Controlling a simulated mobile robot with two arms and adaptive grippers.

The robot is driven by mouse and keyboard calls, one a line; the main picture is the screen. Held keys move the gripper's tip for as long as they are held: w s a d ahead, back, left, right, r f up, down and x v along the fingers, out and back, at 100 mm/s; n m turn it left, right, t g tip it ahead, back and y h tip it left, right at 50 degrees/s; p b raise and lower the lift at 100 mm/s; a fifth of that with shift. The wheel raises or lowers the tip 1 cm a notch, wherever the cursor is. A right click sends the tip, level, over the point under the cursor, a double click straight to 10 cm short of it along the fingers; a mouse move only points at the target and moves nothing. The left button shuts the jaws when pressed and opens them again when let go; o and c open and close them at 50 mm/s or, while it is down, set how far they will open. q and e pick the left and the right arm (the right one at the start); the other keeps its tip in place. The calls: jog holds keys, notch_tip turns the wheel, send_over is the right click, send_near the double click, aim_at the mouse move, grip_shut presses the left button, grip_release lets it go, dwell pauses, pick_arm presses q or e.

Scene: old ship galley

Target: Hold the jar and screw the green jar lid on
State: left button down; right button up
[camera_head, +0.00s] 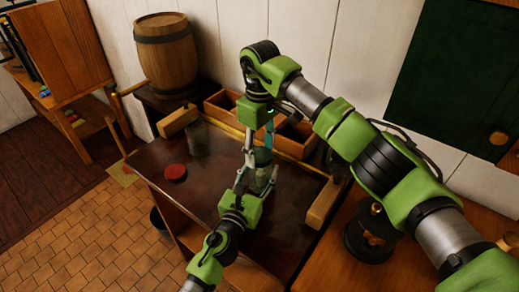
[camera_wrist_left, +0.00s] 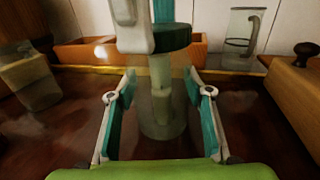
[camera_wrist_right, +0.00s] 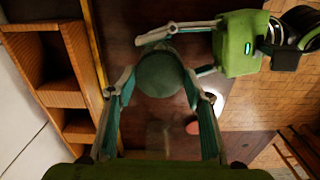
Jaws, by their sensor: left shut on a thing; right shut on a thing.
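A clear glass jar (camera_wrist_left: 160,108) stands upright on the dark tabletop. My left gripper (camera_head: 258,180) is shut on it from the side, its fingers on either side of the jar in the left wrist view. The green lid (camera_wrist_left: 172,38) is level at the jar's mouth. My right gripper (camera_wrist_right: 160,90) points down from above and is shut on the lid, which shows as a round green disc (camera_wrist_right: 160,74) in the right wrist view. The lid hides the jar's mouth there. I cannot tell how far the threads are engaged.
A red lid (camera_head: 175,172) lies on the table to the left. A glass jar (camera_head: 197,140) stands at back left, and a glass jug (camera_wrist_left: 243,32) at the back. Wooden boxes (camera_head: 222,103) line the rear edge. A wooden block (camera_head: 325,203) is at right. The front left tabletop is clear.

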jog(key=shift+r, duration=0.1)
jog(key=o, duration=0.8)
jog(key=shift+r, duration=2.2)
jog(key=shift+c, duration=0.6)
